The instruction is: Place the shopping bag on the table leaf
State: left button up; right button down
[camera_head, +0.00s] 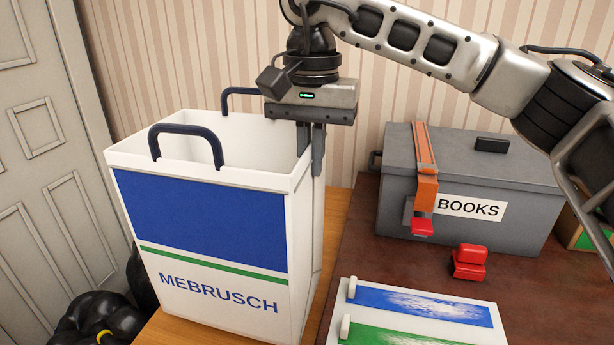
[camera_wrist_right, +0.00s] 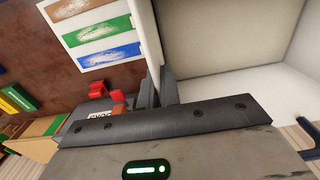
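The shopping bag (camera_head: 215,230) is a tall, open, white box-like bag with a blue panel, a green stripe, the word MEBRUSCH and two dark blue handles. It stands upright at the left in the head view, over a light wood surface (camera_head: 340,225). My right gripper (camera_head: 311,150) points down at the bag's right rim, one finger inside and one outside, shut on the wall. The right wrist view shows the fingers (camera_wrist_right: 157,88) with the white wall between them and the bag's pale inside (camera_wrist_right: 215,50). The bag's bottom contact is partly hidden. My left gripper is out of view.
A dark brown surface (camera_head: 365,265) lies right of the bag. It bears a grey BOOKS box (camera_head: 465,180) with an orange strap, a red object (camera_head: 469,262) and a white board (camera_head: 415,310) with coloured panels. Black sacks (camera_head: 95,318) lie left, near a door (camera_head: 40,130).

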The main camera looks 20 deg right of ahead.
jog(key=shift+w+a+f, duration=0.2)
jog(key=shift+w+f, duration=0.1)
jog(key=shift+w, duration=0.05)
notch_tip(320, 180, down, 3)
jog(key=shift+w+f, duration=0.1)
jog(key=shift+f, duration=0.1)
jog(key=c, duration=1.9)
grip_release()
jog(key=shift+f, duration=0.15)
jog(key=shift+o, duration=1.4)
